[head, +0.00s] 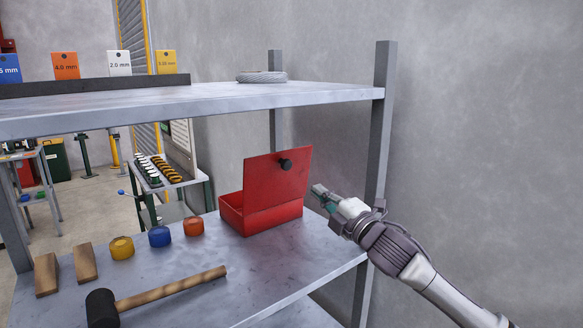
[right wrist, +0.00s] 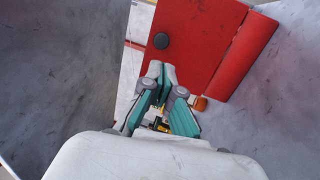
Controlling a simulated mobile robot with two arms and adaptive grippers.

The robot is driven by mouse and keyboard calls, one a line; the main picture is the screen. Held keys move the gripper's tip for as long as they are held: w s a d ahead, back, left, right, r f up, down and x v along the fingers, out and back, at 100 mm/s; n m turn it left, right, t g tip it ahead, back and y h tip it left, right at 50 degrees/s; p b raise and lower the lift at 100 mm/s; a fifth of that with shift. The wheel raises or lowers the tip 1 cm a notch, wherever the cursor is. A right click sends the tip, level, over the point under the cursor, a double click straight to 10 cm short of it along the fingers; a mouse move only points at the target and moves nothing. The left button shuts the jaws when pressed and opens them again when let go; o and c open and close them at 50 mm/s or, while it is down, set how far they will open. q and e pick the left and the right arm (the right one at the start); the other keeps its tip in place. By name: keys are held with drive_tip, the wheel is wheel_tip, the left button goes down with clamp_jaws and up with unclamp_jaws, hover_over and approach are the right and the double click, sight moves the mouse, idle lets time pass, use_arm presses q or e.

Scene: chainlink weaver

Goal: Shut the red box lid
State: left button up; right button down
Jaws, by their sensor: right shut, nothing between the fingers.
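The red box (head: 262,211) stands on the lower shelf with its lid (head: 278,180) raised upright. A round black knob (head: 286,164) sits on the lid's face near its upper right. My right gripper (head: 317,193) is shut and empty, just right of the lid, apart from it in the head view. In the right wrist view the gripper (right wrist: 159,74) points toward the lid (right wrist: 200,40), with the black knob (right wrist: 161,41) just beyond the fingertips. The red box body (right wrist: 246,55) shows at the right there. My left gripper is not in view.
On the lower shelf (head: 200,270) lie a mallet (head: 165,288), wooden blocks (head: 86,262), and yellow (head: 122,247), blue (head: 159,236) and orange (head: 193,226) rolls.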

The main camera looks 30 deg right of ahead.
drive_tip(key=p, duration=0.3)
approach(287, 167)
drive_tip(key=w+r, duration=0.1)
drive_tip(key=w, duration=0.1)
drive_tip(key=p+x, duration=0.2)
drive_tip(key=x, duration=0.2)
drive_tip(key=shift+w, duration=0.7)
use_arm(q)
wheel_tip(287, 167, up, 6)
use_arm(e)
drive_tip(key=shift+a+f, duration=0.1)
